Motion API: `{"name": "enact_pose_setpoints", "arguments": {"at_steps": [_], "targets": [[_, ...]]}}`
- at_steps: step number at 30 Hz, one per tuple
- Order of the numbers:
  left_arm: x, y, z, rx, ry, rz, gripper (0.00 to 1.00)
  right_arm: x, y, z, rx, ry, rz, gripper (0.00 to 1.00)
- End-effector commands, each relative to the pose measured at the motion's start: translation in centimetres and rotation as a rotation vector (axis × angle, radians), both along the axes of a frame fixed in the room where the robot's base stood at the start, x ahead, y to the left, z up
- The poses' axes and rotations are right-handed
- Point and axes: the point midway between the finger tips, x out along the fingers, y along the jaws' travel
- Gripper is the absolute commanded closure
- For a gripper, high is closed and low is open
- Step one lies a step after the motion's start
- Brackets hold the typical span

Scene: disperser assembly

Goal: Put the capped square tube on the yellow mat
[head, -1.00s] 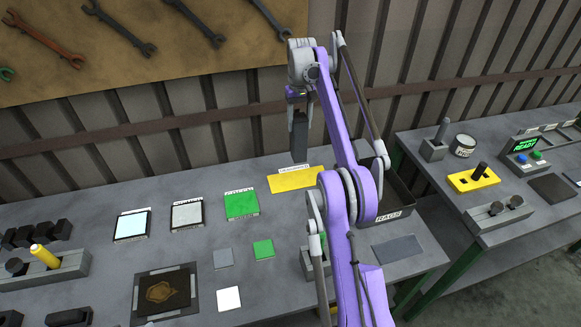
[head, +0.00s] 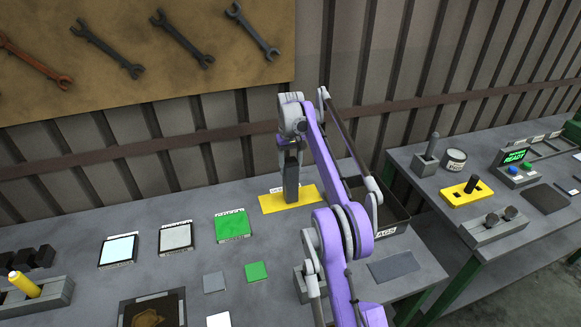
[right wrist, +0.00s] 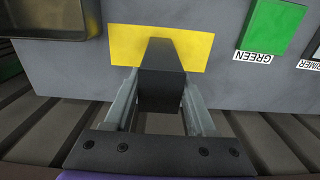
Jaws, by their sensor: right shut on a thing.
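The capped square tube (head: 291,186) is dark grey and stands upright in my right gripper (head: 290,160). The yellow mat (head: 272,204) lies flat at the back of the bench. The tube's lower end is over the mat in the head view; I cannot tell whether it touches. In the right wrist view the tube (right wrist: 162,72) sits between both fingers of the shut gripper (right wrist: 161,100), with the yellow mat (right wrist: 125,45) behind it. The cap cannot be made out. My left gripper is not in view.
A dark bin (head: 392,231) stands just right of the mat. A green pad (head: 233,227) lies to its left, with grey and pale pads further left. A holder with a yellow piece (head: 24,285) is at far left. A second bench is at right.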

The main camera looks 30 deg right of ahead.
Motion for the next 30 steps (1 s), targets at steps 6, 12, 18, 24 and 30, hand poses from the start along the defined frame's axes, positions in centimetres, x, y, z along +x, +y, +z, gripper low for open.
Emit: {"name": "enact_pose_setpoints", "arguments": {"at_steps": [6, 12, 18, 24, 30], "targets": [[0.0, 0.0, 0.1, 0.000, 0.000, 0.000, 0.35, 0.1, 0.0, -0.2, 0.000, -0.001, 0.000, 0.40], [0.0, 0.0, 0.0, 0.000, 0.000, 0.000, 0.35, 0.1, 0.0, -0.1, 0.000, -0.001, 0.000, 0.14], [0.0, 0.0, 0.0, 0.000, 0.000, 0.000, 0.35, 0.0, 0.0, -0.1, 0.000, -0.001, 0.000, 0.14], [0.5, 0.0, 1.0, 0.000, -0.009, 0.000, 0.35, 0.1, 0.2, 1.7, -0.001, -0.004, 0.001, 0.14], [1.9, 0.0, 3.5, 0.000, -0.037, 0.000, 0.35, 0.1, 1.0, 6.3, -0.001, -0.007, 0.002, 0.14]]}}
